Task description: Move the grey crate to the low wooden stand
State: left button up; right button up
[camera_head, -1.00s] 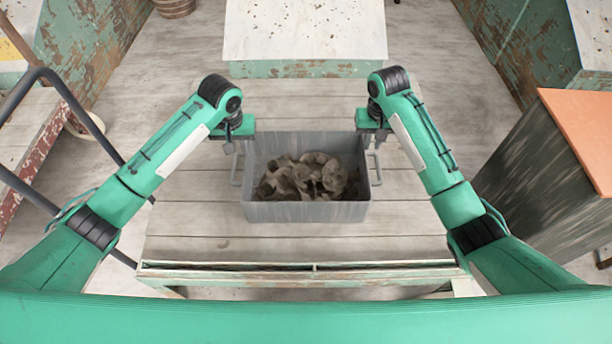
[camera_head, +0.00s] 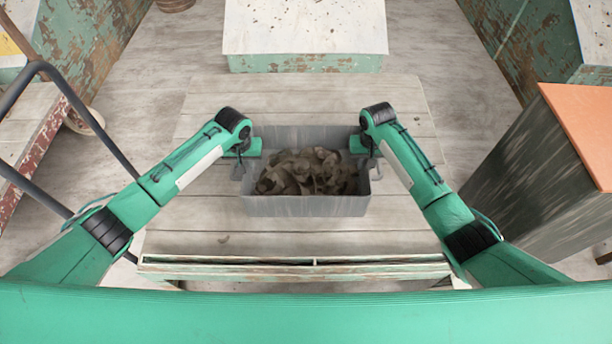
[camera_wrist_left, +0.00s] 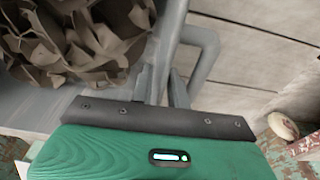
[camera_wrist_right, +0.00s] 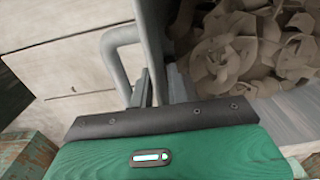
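The grey crate (camera_head: 305,206) stands on a planked wooden table in front of me and is filled with brown clay trimmings (camera_head: 307,172). My left gripper (camera_head: 239,170) is at the crate's left handle, and my right gripper (camera_head: 373,164) is at its right handle. The left wrist view shows the left handle (camera_wrist_left: 205,48) beside my left fingers, which are apart. The right wrist view shows the right handle (camera_wrist_right: 112,55) beside my right fingers, also apart. I cannot tell whether the fingers touch the handles. A low planked stand (camera_head: 28,118) with a worn red side is at the left.
The planked table (camera_head: 290,241) has bare room around the crate. A white-topped green block (camera_head: 305,28) stands beyond it. A dark cabinet with an orange top (camera_head: 585,125) is at the right. Dark curved bars (camera_head: 90,118) rise at the left, in front of the low stand.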

pick_arm(q)
jog(key=shift+w+f, duration=0.1)
jog(key=shift+f, duration=0.55)
pick_arm(e)
jog(key=shift+f, duration=0.7)
pick_arm(q)
jog(key=shift+c, duration=0.5)
pick_arm(e)
jog(key=shift+c, duration=0.5)
pick_arm(q)
grip_shut()
pick_arm(e)
grip_shut()
pick_arm(q)
jog(key=shift+r, duration=0.1)
pick_arm(e)
jog(key=shift+w+r, duration=0.1)
jog(key=shift+r, duration=0.05)
